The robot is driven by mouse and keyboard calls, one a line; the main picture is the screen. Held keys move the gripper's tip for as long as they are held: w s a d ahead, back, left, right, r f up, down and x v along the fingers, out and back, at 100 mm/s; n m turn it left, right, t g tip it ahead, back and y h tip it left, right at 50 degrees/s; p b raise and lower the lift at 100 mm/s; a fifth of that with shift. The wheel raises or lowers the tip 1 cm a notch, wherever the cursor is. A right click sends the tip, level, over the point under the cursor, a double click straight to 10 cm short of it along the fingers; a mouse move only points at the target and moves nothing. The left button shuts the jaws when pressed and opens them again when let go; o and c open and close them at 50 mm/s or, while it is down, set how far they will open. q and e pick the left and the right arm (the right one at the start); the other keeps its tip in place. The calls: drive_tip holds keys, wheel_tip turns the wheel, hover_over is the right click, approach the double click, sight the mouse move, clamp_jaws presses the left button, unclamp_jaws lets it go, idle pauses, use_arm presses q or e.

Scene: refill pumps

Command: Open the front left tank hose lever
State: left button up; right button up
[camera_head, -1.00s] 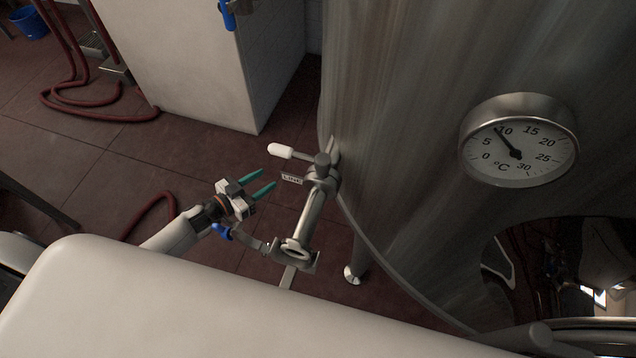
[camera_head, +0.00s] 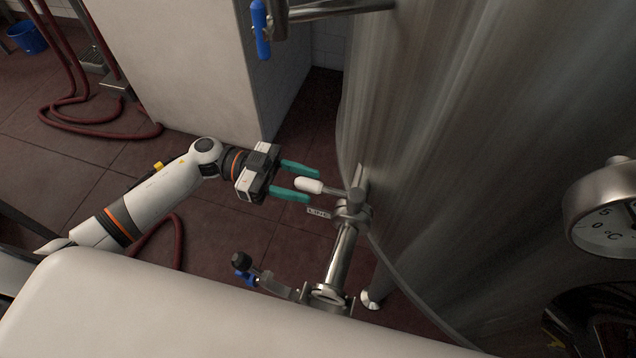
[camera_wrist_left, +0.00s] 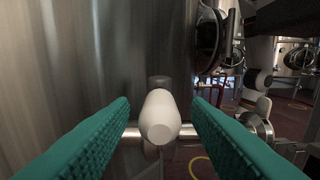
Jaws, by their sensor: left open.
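The hose lever has a white handle (camera_head: 309,186) on a steel valve (camera_head: 353,208) low on the side of the steel tank (camera_head: 450,150). A small label plate hangs beside the valve. My left gripper (camera_head: 295,182) is open, with its two green fingers on either side of the white handle's end in the head view. In the left wrist view the white handle (camera_wrist_left: 160,117) points at the camera, centred between the open fingers (camera_wrist_left: 160,125), with a gap on both sides. My right gripper is not in view.
A steel pipe (camera_head: 340,258) runs down from the valve to a lower fitting with a blue lever (camera_head: 243,275). Another blue handle (camera_head: 261,30) hangs above. A temperature gauge (camera_head: 605,210) sticks out at right. Red hoses (camera_head: 90,125) lie on the floor at left.

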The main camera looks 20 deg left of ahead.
sight(318, 188)
use_arm(q)
drive_tip(key=shift+d, duration=1.8)
clamp_jaws()
